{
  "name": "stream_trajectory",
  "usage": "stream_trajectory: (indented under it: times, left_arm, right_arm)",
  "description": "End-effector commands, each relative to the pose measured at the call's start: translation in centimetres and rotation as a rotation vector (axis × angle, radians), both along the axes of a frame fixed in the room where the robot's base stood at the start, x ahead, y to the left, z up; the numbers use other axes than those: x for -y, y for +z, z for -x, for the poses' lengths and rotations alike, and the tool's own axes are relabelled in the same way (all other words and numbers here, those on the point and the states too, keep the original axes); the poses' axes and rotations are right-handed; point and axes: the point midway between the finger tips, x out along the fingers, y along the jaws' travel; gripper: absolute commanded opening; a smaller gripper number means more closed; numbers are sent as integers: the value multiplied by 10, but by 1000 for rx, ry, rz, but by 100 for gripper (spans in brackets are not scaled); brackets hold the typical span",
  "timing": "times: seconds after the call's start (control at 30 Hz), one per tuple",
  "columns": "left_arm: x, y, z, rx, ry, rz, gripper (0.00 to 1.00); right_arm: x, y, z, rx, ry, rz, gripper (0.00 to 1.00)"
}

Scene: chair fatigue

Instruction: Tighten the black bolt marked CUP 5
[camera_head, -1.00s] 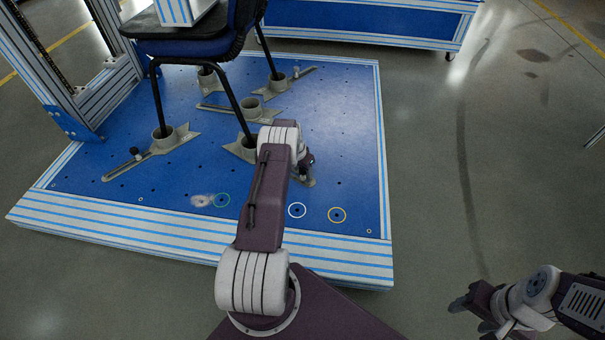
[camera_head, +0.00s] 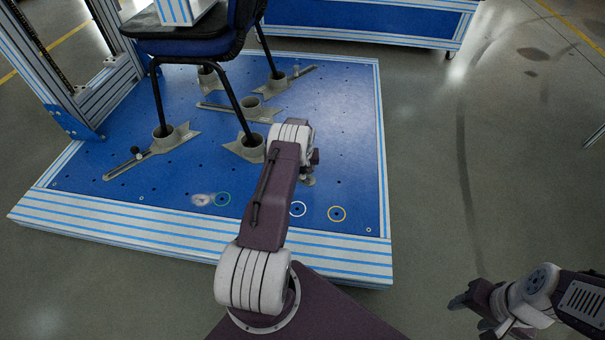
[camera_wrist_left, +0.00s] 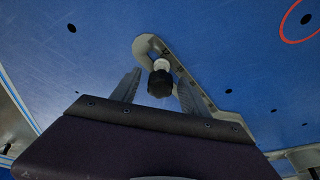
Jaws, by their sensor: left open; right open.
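In the left wrist view a black bolt (camera_wrist_left: 160,84) with a pale collar stands in the slot end of a grey bracket (camera_wrist_left: 185,78). No CUP 5 marking is readable. My left gripper (camera_wrist_left: 158,95) is open, with one finger on each side of the bolt head; I see no clear contact. In the head view my left arm hides most of this bracket, and the bolt cannot be made out clearly. My right gripper (camera_head: 468,302) is open and empty over the floor at lower right.
A blue platform (camera_head: 345,110) carries a chair (camera_head: 190,45) whose legs stand in grey cups. Another black bolt (camera_head: 135,152) sits on the front left bracket.

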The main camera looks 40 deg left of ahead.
Motion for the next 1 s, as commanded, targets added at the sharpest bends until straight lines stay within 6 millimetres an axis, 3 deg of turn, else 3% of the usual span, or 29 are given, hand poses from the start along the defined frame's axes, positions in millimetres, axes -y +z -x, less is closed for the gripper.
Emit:
stream_trajectory:
  times: [0.07, 0.27, 0.47, 0.73, 0.97, 1.0]
  left_arm:
    - [0, 0, 0, 0, 0, 0, 53]
    - [0, 0, 0, 0, -1, 1, 0]
    - [0, 0, 0, 0, -35, 2, 0]
    - [0, -1, 0, 1, -332, 1, 0]
    - [0, 0, 0, 0, -355, 1, 0]
    - [0, 0, 0, 0, -355, 1, 37]
  right_arm:
    - [0, 0, 0, 0, 0, 0, 53]
    - [0, 0, 0, 0, 0, 0, 53]
    - [0, 1, 0, 0, 0, 0, 53]
    - [0, -4, 0, 0, 0, 0, 53]
    - [0, -3, 0, 0, 0, 0, 53]
    - [0, -3, 0, 0, 0, 0, 53]
